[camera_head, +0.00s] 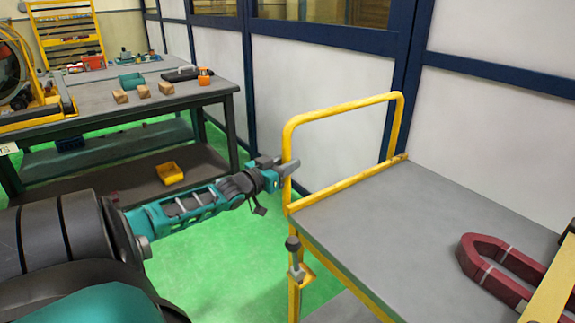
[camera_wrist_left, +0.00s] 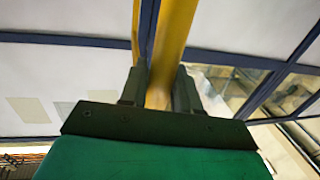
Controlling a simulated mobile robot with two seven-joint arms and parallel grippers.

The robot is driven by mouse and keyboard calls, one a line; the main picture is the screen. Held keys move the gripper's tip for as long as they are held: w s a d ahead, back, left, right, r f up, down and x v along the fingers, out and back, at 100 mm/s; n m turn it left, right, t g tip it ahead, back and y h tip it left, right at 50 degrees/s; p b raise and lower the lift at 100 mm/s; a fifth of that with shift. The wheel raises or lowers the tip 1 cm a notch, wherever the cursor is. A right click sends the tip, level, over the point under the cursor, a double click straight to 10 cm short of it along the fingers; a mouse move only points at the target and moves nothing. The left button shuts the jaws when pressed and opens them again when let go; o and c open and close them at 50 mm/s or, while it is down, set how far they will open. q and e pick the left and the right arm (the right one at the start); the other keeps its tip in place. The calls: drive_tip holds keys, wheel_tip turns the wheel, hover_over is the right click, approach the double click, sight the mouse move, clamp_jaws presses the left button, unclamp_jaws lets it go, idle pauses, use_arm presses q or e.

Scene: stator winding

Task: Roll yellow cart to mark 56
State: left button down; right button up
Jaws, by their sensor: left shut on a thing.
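The yellow cart (camera_head: 335,181) stands at the right in the head view, with a grey top and a yellow tube handle (camera_head: 345,108) rising at its far left end. My left gripper (camera_head: 288,167) is shut on the near upright of that handle. In the left wrist view the yellow tube (camera_wrist_left: 172,45) runs up from between the two fingers (camera_wrist_left: 159,90). My right gripper is not in view. No mark numbered 56 shows in these frames. The cart's wheels are hidden or out of frame.
A dark red horseshoe-shaped part (camera_head: 492,262) lies on the cart top. A workbench (camera_head: 196,92) with wooden blocks and a lower shelf holding a yellow bin (camera_head: 169,173) stands at the left. A white panel wall (camera_head: 318,75) runs behind the cart. Green floor (camera_head: 232,255) is clear between bench and cart.

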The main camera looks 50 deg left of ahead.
use_arm(q)
drive_tip(key=shift+r, duration=0.1)
drive_tip(key=c, duration=1)
unclamp_jaws()
drive_tip(key=shift+o, duration=0.2)
drive_tip(key=shift+s, duration=0.1)
drive_tip(key=s+d+p, duration=0.1)
drive_tip(key=s+p, duration=0.2)
drive_tip(key=s, duration=0.9)
drive_tip(key=shift+s+d, duration=0.25)
drive_tip(key=shift+s, duration=0.05)
